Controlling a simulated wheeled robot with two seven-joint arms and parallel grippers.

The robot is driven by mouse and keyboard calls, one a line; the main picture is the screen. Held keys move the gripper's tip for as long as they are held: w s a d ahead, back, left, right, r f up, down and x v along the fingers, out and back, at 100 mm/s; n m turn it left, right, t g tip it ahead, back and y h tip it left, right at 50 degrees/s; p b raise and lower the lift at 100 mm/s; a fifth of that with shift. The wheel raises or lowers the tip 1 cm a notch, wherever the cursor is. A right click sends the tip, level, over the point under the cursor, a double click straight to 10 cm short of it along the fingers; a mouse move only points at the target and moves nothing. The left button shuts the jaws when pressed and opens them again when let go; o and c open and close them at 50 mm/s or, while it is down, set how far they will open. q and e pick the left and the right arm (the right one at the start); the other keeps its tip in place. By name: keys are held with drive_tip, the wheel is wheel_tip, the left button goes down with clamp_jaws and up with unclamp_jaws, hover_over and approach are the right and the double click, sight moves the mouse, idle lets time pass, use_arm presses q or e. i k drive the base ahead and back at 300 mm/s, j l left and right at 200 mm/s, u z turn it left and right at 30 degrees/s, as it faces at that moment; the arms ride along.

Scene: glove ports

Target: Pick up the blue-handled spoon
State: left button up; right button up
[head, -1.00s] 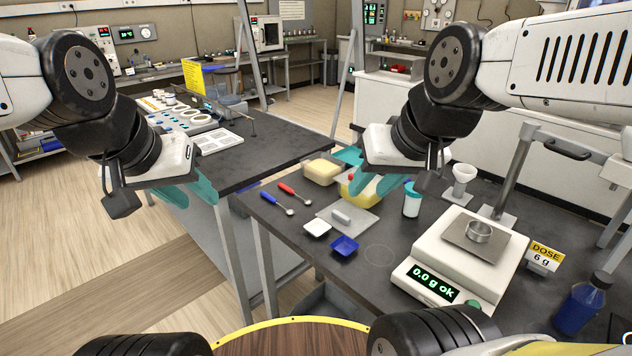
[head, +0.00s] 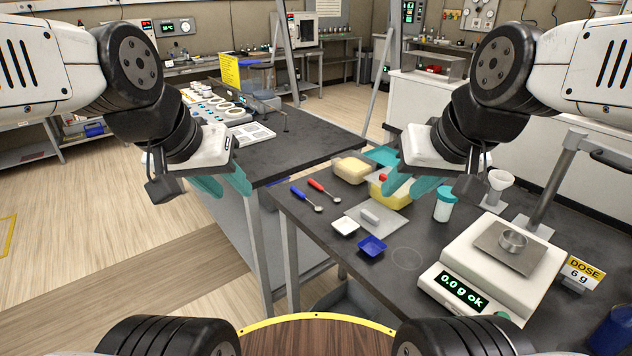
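The blue-handled spoon (head: 301,195) lies on the dark bench near its left corner. Its metal bowl points to the lower right in the picture. My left gripper (head: 230,187) has teal fingers set apart, with nothing between them. It is to the left of the spoon in the picture, above and beyond the bench's left edge. My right gripper (head: 411,186) also has its teal fingers apart and looks empty. It is to the right of the spoon, in front of the yellow tub, and partly hides it. Neither gripper touches the spoon.
A red-handled spoon (head: 321,190) lies close beside the blue one. A white weighing boat (head: 345,226), a blue one (head: 372,246) and a grey plate (head: 386,223) are nearby. A scale (head: 473,270) and a teal-capped jar (head: 443,208) stand to the right.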

sight(294, 188)
drive_tip(key=k+l+z, duration=0.1)
drive_tip(key=z, duration=0.3)
drive_tip(key=k+l+z, duration=0.1)
drive_tip(key=z, duration=0.3)
drive_tip(key=k+l+z, duration=0.1)
drive_tip(key=z, duration=0.35)
drive_tip(key=l+u, duration=0.1)
drive_tip(key=u, duration=1.4)
drive_tip(key=i+j, duration=0.35)
drive_tip(key=i, duration=0.15)
drive_tip(key=i+j+z, duration=0.1)
drive_tip(key=i+j, duration=0.25)
drive_tip(key=i, duration=0.1)
